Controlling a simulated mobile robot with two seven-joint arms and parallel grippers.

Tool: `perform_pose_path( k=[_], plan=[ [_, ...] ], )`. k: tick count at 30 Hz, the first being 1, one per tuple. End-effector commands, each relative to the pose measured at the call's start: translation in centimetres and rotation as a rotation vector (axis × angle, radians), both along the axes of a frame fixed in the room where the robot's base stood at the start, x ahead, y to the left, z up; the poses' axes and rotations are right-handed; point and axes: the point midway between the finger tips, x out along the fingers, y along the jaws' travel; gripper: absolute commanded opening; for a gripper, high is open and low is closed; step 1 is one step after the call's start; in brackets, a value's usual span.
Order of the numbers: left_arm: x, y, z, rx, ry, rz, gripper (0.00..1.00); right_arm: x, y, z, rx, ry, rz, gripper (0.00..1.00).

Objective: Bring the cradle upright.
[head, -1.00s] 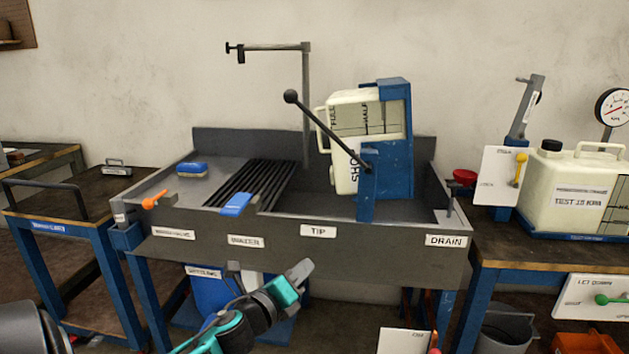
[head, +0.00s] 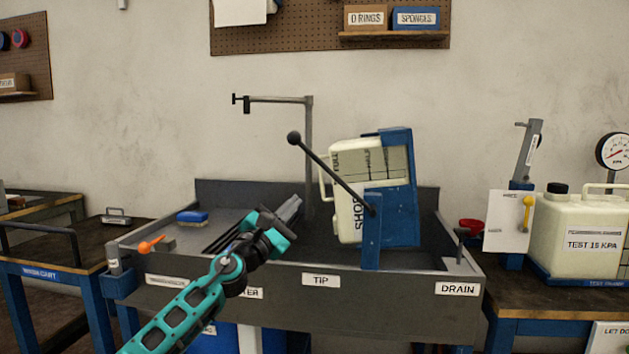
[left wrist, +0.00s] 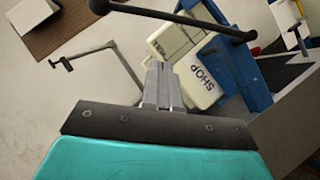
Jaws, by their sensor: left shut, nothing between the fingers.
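The blue cradle (head: 399,210) stands at the right part of the grey sink, above the TIP label. It holds a cream tank (head: 346,214) marked SHOP and is tipped over, the tank lying tilted. A black lever (head: 328,169) with a ball knob (head: 294,138) runs from the cradle's pivot up to the left. My left gripper (head: 294,205) is shut and empty, below the knob and left of the tank, apart from both. In the left wrist view the shut fingers (left wrist: 162,85) point toward the tank (left wrist: 187,60), with the lever (left wrist: 180,18) crossing above. My right gripper is out of view.
A blue sponge (head: 192,217) and an orange valve handle (head: 151,245) are at the sink's left. A cream test tank (head: 580,235) stands on the right bench.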

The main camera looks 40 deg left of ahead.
Motion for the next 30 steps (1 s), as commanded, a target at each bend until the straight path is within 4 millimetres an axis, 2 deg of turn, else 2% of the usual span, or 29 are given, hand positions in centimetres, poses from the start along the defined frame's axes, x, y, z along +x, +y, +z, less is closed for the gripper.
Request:
perform_pose_path(
  k=[10,12,15,20,30],
  plan=[
    [4.2,0.6,2.1,-0.003,-0.003,-0.001,0.00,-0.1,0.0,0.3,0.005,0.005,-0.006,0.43],
    [4.8,0.0,3.4,-0.001,-0.002,-0.003,0.00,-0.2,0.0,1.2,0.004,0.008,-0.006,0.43],
    [5.5,-0.7,4.2,-0.001,-0.001,-0.003,0.00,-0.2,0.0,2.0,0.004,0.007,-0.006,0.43],
    [6.1,-1.2,4.8,-0.001,-0.001,-0.001,0.00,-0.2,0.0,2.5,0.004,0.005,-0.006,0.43],
    [6.2,-1.3,4.8,-0.002,0.001,-0.001,0.00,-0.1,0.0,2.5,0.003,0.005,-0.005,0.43]
  ],
)
